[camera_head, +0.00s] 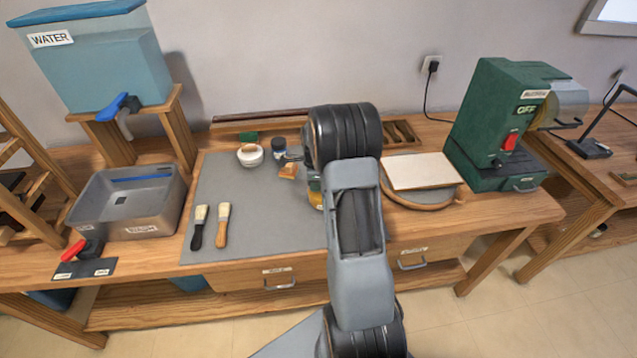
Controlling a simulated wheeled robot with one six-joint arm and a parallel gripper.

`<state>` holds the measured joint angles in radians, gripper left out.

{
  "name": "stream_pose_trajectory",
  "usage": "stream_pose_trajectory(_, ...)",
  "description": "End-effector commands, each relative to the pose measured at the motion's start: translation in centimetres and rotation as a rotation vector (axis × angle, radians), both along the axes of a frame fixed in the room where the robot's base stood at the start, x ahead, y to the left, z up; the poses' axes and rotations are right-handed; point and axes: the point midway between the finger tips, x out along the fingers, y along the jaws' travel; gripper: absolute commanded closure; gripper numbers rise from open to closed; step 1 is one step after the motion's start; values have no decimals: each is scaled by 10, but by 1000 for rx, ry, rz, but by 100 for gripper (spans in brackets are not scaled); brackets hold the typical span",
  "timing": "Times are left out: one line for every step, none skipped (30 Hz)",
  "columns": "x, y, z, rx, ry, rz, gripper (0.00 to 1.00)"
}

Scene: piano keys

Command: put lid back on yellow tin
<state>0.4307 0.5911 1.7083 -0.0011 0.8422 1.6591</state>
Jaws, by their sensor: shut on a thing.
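A small yellow tin (316,196) shows only in part on the grey mat (258,205), just left of my arm. The arm covers its right side, and I cannot tell from this view whether a lid sits on it. My arm reaches over the bench and bends at a dark joint beyond the tin. My gripper is hidden behind the arm, so its fingers and anything between them do not show. No separate lid can be made out.
Left of the arm are a white bowl (250,155), a dark-lidded jar (279,148), an orange-brown block (288,172) and two brushes (210,224). A grey basin (128,205) stands left; a pale board (422,171) and green machine (497,120) stand right. The mat's front middle is clear.

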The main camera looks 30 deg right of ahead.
Motion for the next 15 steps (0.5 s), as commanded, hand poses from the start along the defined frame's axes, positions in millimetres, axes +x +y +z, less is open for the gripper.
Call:
stream_pose_trajectory(0, 0, 0, 0, 0, 0, 100)
stream_pose_trajectory(0, 0, 0, 0, 0, 0, 100)
stream_pose_trajectory(0, 0, 0, 0, 0, 0, 83)
stream_pose_trajectory(0, 0, 0, 0, 0, 0, 80)
stream_pose_trajectory(0, 0, 0, 0, 0, 0, 77)
stream_pose_trajectory(0, 0, 0, 0, 0, 0, 74)
stream_pose_trajectory(0, 0, 0, 0, 0, 0, 71)
stream_pose_trajectory(0, 0, 0, 0, 0, 0, 68)
stream_pose_trajectory(0, 0, 0, 0, 0, 0, 64)
stream_pose_trajectory(0, 0, 0, 0, 0, 0, 61)
stream_pose_trajectory(0, 0, 0, 0, 0, 0, 58)
stream_pose_trajectory(0, 0, 0, 0, 0, 0, 55)
stream_pose_trajectory(0, 0, 0, 0, 0, 0, 55)
stream_pose_trajectory(0, 0, 0, 0, 0, 0, 55)
stream_pose_trajectory(0, 0, 0, 0, 0, 0, 55)
